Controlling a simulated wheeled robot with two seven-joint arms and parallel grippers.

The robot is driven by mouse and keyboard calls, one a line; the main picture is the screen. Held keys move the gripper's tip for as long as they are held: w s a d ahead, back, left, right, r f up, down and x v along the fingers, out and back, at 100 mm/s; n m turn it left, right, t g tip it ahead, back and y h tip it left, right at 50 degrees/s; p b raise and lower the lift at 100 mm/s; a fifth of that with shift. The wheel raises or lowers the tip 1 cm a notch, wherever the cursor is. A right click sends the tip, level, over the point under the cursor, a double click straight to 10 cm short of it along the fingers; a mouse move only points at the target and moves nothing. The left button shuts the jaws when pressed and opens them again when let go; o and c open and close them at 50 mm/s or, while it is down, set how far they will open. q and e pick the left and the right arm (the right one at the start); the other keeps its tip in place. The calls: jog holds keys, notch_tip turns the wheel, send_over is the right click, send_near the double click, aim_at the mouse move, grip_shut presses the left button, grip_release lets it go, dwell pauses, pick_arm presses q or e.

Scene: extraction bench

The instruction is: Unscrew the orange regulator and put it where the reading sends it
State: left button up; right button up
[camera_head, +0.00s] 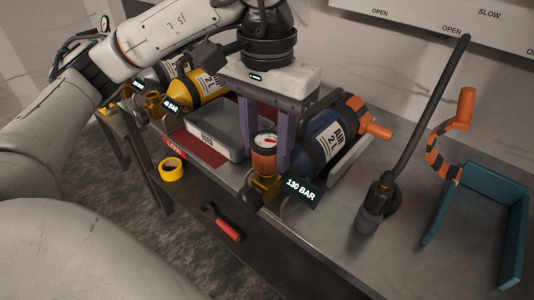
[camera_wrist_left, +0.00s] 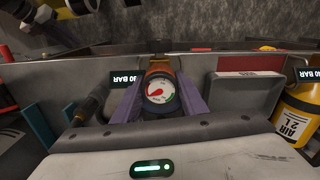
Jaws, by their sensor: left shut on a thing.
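The orange regulator (camera_head: 264,161), with a round white gauge and red needle, stands upright above the brass valve (camera_head: 264,187) of the blue AIR cylinder (camera_head: 326,137). I cannot tell whether any gap separates regulator and valve. A sign (camera_head: 301,190) beside it reads 130 BAR. My left gripper (camera_head: 265,148) reaches down from above, its purple fingers shut on the regulator. In the left wrist view the regulator's gauge (camera_wrist_left: 160,90) sits between the fingers; its small figures are unreadable.
A grey tray (camera_head: 218,139) sits left, by a red area marked LOW (camera_head: 174,149). A yellow cylinder (camera_head: 203,85) lies behind it. Yellow tape (camera_head: 172,169) lies lower.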

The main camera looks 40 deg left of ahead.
pick_arm(q)
jog(key=n, duration=0.4)
jog(key=shift+n, duration=0.4)
jog(key=n, duration=0.9)
jog(key=shift+p, duration=0.4)
jog(key=n, duration=0.4)
jog(key=shift+r+n, duration=0.1)
jog(key=shift+n, duration=0.2)
jog(key=n, duration=0.4)
jog(key=shift+n+p, duration=0.3)
jog(key=shift+n, duration=0.1)
jog(key=o, duration=1.2)
